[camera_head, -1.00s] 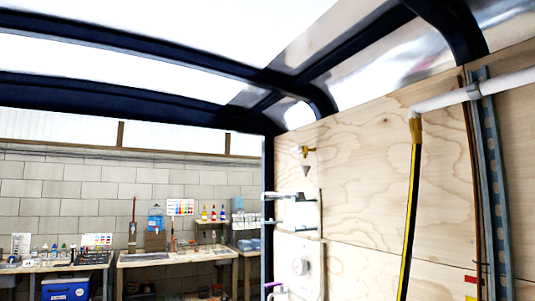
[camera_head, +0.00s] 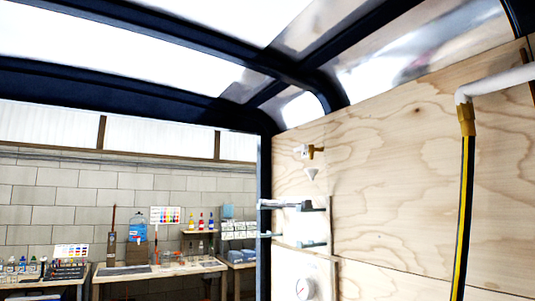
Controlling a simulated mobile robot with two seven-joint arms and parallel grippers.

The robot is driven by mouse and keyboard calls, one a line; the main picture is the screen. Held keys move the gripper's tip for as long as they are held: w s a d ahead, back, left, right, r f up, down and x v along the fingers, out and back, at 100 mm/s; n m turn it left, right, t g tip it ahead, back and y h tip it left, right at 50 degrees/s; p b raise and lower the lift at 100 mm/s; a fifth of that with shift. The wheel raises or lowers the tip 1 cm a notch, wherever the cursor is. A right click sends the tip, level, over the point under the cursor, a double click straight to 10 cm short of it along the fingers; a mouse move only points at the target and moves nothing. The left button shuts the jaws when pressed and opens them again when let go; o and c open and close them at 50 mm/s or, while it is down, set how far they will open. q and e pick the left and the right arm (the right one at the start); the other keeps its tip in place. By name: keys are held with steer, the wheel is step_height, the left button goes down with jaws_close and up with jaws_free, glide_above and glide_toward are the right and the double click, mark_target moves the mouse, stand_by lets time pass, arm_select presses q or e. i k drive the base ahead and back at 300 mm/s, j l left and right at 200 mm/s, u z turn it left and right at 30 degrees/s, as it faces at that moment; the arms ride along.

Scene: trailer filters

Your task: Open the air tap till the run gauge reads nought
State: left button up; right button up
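A small brass tap (camera_head: 310,152) is fixed to the wall above a white funnel (camera_head: 311,174). I cannot tell whether it is the air tap. Neither of my grippers is in view.
A plywood wall (camera_head: 400,160) fills the right side. A yellow and black hose (camera_head: 463,215) hangs from a white pipe (camera_head: 495,82). Small shelves (camera_head: 300,222) jut from the wall. Benches with bottles (camera_head: 160,268) stand at the far left.

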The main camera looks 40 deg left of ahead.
mark_target(303, 148)
steer(key=i+j+u, duration=0.25)
steer(key=j+u, duration=0.15)
steer(key=i+j+u, duration=0.95)
steer(key=i+u, duration=0.25)
steer(key=i+j+u, duration=0.15)
steer(key=u, duration=0.2)
steer(key=i+j+u, duration=0.1)
steer(key=i+u, duration=0.6)
steer(key=i+j+z, duration=0.2)
steer(key=i, duration=0.3)
steer(key=i+z, duration=0.15)
steer(key=i, duration=0.35)
steer(key=i+z, duration=0.2)
steer(key=z, duration=0.25)
steer(key=i+j+z, duration=0.1)
steer(key=z, duration=0.3)
steer(key=i+j+z, duration=0.15)
steer(key=z, duration=0.3)
steer(key=i+z, duration=0.15)
steer(key=z, duration=0.35)
steer(key=i+j+z, duration=0.15)
steer(key=z, duration=0.3)
steer(key=i+j+z, duration=0.1)
steer(key=z, duration=0.4)
steer(key=i+j+z, duration=0.1)
steer(key=j+z, duration=0.2)
steer(key=z, duration=0.2)
steer(key=j+z, duration=0.25)
steer(key=z, duration=0.25)
